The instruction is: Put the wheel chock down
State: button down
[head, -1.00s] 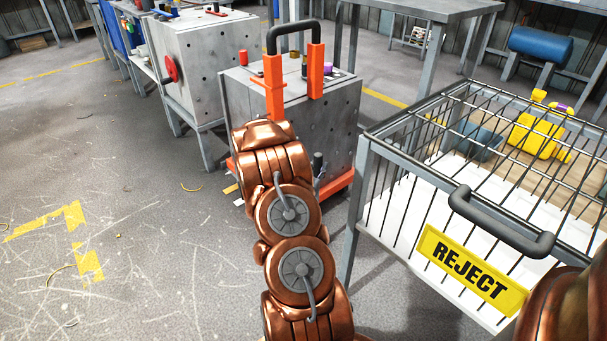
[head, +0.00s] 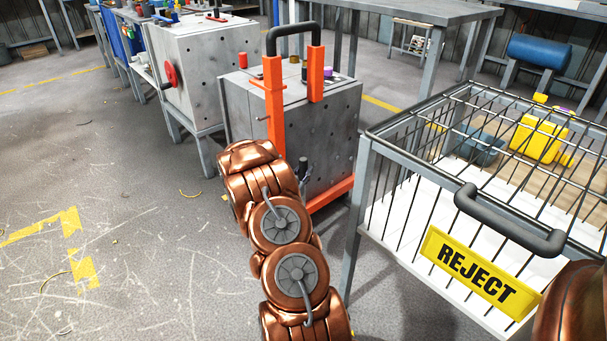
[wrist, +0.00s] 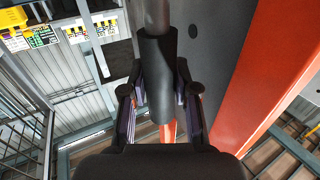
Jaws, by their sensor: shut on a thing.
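In the wrist view, my gripper (wrist: 163,100) has its two fingers on either side of a black cylindrical grip (wrist: 156,70) and is shut on it. A grey rod (wrist: 154,14) runs into the grip. An orange post (wrist: 272,75) stands just to the right. In the head view, my copper arm hides the gripper. A small dark upright piece (head: 303,168) shows beside the arm, in front of the orange-framed cart (head: 275,95). No separate wheel chock can be made out, and I cannot tell whether the grip belongs to one.
The grey box (head: 335,130) sits on the cart, with small items on top. Open floor (head: 130,230) lies left.

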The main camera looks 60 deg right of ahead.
jog(key=c, duration=0.9)
grip_release()
jog(key=shift+r, duration=0.1)
